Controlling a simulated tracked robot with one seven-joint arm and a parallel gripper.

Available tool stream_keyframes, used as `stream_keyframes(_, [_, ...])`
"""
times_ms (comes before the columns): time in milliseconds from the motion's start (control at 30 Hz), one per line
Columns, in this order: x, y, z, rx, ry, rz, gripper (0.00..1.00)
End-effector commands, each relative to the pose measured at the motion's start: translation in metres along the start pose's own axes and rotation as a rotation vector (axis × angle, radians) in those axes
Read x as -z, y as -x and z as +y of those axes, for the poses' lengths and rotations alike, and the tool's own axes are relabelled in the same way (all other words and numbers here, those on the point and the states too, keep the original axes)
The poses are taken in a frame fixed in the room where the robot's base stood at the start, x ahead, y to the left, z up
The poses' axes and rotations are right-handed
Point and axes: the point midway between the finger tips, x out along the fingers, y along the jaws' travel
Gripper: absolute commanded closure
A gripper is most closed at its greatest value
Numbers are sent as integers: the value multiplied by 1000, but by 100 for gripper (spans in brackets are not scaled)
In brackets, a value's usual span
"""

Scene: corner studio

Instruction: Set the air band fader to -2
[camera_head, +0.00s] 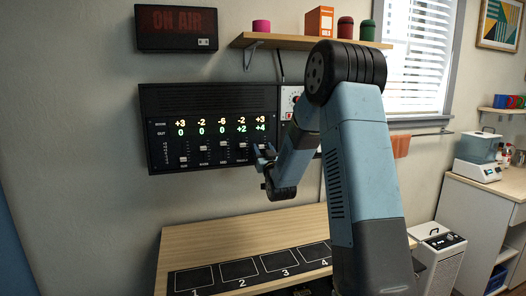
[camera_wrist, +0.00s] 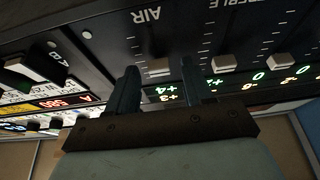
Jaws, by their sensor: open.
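The equalizer panel (camera_head: 205,103) hangs on the wall, with several vertical faders below orange and green numbers. The rightmost column reads orange +3 and green +4 (camera_head: 261,127). In the wrist view, upside down, the air fader cap (camera_wrist: 158,68) sits below the AIR label (camera_wrist: 147,15), near the readings +4 and +3. My gripper (camera_head: 262,155) is in front of the right end of the panel. In the wrist view its two fingers are open (camera_wrist: 159,72), one on each side of the air cap. I cannot tell whether either finger touches it.
The treble fader cap (camera_wrist: 223,63) is close beside the right finger in the wrist view. A white-faced unit (camera_head: 291,100) is right of the panel, partly behind my arm. A wooden desk (camera_head: 220,231) with numbered squares is below. A shelf (camera_head: 280,41) is above.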

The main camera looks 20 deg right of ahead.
Motion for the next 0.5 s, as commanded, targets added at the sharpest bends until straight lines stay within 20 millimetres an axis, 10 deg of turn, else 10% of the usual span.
stream_keyframes(500, [0,0,0,0,0,0,94])
